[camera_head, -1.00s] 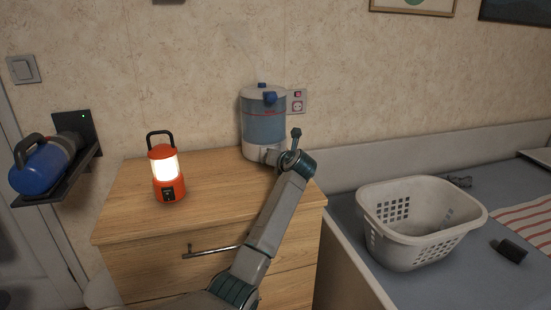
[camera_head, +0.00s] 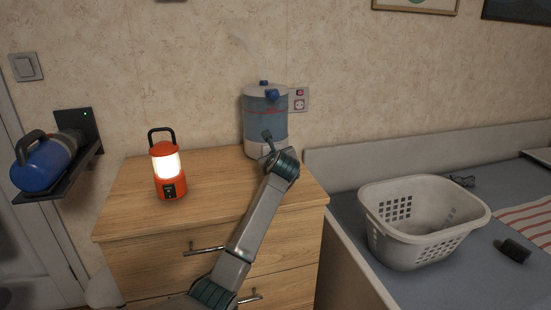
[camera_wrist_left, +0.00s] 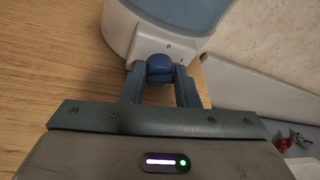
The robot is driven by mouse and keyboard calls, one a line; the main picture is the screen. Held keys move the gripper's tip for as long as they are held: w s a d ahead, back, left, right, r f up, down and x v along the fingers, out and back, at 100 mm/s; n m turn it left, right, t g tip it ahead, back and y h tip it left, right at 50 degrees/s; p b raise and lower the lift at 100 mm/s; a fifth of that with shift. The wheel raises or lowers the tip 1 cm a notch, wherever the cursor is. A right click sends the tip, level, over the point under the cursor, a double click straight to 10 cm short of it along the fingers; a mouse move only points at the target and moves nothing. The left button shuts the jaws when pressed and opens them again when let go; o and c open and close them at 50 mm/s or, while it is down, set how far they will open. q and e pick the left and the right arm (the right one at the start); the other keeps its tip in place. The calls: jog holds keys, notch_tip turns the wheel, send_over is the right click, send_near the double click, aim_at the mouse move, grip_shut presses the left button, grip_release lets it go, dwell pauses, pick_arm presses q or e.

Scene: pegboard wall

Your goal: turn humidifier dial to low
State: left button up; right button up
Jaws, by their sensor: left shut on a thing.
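The humidifier (camera_head: 266,122) stands upright at the back right of the wooden dresser, with a blue see-through tank on a white base. In the left wrist view its white base (camera_wrist_left: 130,32) fills the top, with a blue dial (camera_wrist_left: 159,64) on a small raised panel. My left gripper (camera_wrist_left: 160,74) is shut on the dial, one finger at each side. In the head view my left wrist covers the base's front, so the dial is hidden there. My right gripper is in neither view.
A lit orange lantern (camera_head: 168,172) stands left on the dresser (camera_head: 220,180), clear of my arm. A white basket (camera_head: 420,255) sits on the grey surface at right. A blue canister (camera_head: 45,165) rests on a wall shelf. A socket (camera_head: 299,103) is behind the humidifier.

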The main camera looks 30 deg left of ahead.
pick_arm(q)
jog(key=shift+f, duration=0.1)
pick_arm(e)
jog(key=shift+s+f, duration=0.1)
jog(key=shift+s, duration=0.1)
pick_arm(q)
jog(key=o, duration=0.9)
jog(key=shift+o, duration=0.2)
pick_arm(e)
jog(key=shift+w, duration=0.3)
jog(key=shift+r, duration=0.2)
pick_arm(q)
jog(key=v, duration=1)
jog(key=shift+p, duration=0.3)
jog(key=shift+s+d, duration=0.2)
jog(key=shift+s, duration=0.15)
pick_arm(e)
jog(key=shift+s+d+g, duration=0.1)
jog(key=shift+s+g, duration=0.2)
